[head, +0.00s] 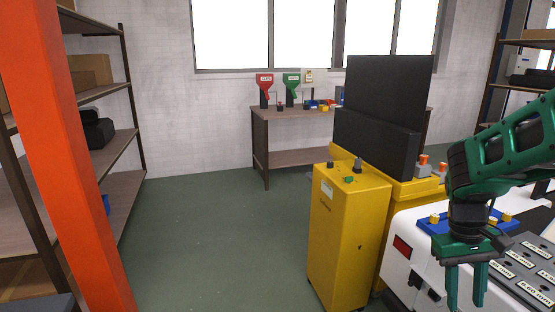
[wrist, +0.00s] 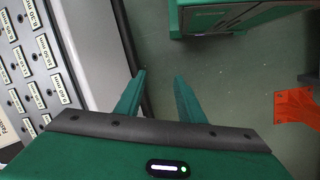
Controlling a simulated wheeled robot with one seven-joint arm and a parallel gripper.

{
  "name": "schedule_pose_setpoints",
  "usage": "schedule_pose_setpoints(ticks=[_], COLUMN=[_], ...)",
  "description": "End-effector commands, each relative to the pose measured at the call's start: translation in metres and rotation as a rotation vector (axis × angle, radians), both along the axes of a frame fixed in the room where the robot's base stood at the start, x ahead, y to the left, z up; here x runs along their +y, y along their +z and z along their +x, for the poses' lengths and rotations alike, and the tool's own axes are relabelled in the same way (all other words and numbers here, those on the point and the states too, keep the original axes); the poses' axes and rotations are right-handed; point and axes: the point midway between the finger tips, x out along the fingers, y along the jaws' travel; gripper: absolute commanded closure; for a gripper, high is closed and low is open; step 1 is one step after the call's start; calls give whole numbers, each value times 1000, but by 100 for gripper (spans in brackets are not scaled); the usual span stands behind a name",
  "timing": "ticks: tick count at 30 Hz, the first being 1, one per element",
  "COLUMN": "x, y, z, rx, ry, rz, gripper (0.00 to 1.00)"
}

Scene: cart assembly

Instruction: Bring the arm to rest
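My gripper (head: 466,287) hangs pointing down at the lower right of the head view, on my green arm. Its two green fingers are apart, with nothing between them. In the wrist view the gripper (wrist: 160,80) also shows spread fingers, with bare floor beyond the tips. It is in front of a white cart (head: 408,240) and beside a grey labelled panel (head: 520,265). That panel also shows at the left of the wrist view (wrist: 30,65).
A workbench (head: 300,115) with red and green tools is at the back wall. Shelves (head: 85,130) and an orange post (head: 65,150) are at left. The green floor (head: 215,230) between is clear.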

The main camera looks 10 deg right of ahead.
Motion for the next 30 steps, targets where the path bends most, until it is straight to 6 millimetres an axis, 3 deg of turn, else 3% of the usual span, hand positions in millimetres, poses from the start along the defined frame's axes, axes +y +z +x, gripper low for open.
schedule_pose_setpoints(ticks=[9,15,30], x=[29,44,50], y=[32,41,42], z=[-61,-87,-94], rx=[-150,-203,-219], ry=[-222,-312,-340], rz=[81,110,119], gripper=[65,65,65])
